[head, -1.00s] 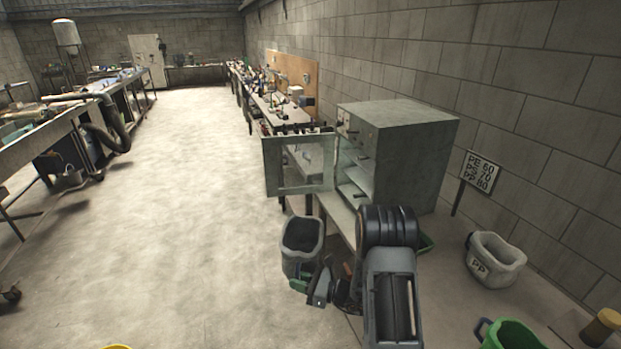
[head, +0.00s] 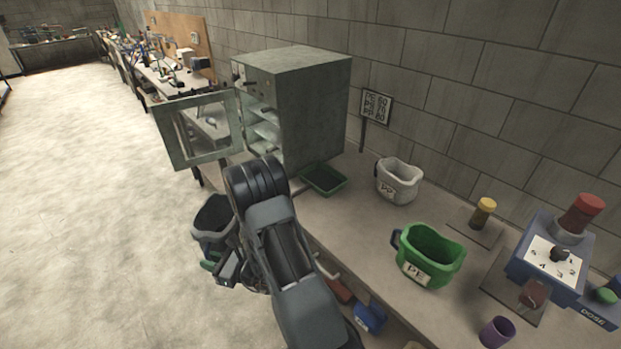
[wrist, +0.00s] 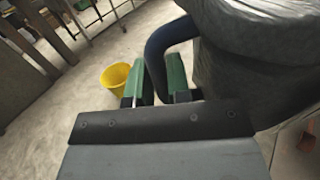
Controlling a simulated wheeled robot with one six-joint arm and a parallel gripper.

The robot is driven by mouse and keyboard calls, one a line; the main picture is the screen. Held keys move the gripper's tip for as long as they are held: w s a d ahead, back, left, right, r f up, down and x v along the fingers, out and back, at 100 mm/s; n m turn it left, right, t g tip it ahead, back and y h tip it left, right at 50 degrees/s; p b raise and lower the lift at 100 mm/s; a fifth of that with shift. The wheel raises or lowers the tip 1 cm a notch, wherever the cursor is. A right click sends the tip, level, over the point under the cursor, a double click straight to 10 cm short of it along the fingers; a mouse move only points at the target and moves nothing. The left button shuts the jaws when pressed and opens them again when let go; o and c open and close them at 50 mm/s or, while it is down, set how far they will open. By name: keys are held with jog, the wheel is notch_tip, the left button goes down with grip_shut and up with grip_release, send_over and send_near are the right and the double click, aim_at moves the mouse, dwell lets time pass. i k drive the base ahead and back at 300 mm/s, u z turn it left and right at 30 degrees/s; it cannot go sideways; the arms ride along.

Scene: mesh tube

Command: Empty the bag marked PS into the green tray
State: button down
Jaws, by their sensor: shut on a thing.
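A grey bag (head: 214,218) hangs left of the bench, beside my arm, its dark opening facing up. It also fills the right of the wrist view (wrist: 245,60). My gripper (wrist: 153,85) has its green-padded fingers shut on the bag's dark blue handle (wrist: 165,45). In the head view my gripper (head: 210,264) is partly hidden by my arm. I cannot read any marking on this bag. The green tray (head: 324,191) lies on the bench beside the grey cabinet, and looks empty.
A white PP bag (head: 398,181) and a green PE bag (head: 430,258) stand on the bench (head: 350,235). The cabinet (head: 315,110) has its door (head: 200,130) swung open. A blue dosing machine (head: 550,255) and a purple cup (head: 497,333) are at right. A yellow bucket (wrist: 115,78) stands on the floor.

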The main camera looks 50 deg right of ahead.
aim_at(326, 181)
jog(key=u, duration=0.65)
jog(key=i, duration=1.7)
jog(key=z, duration=2.6)
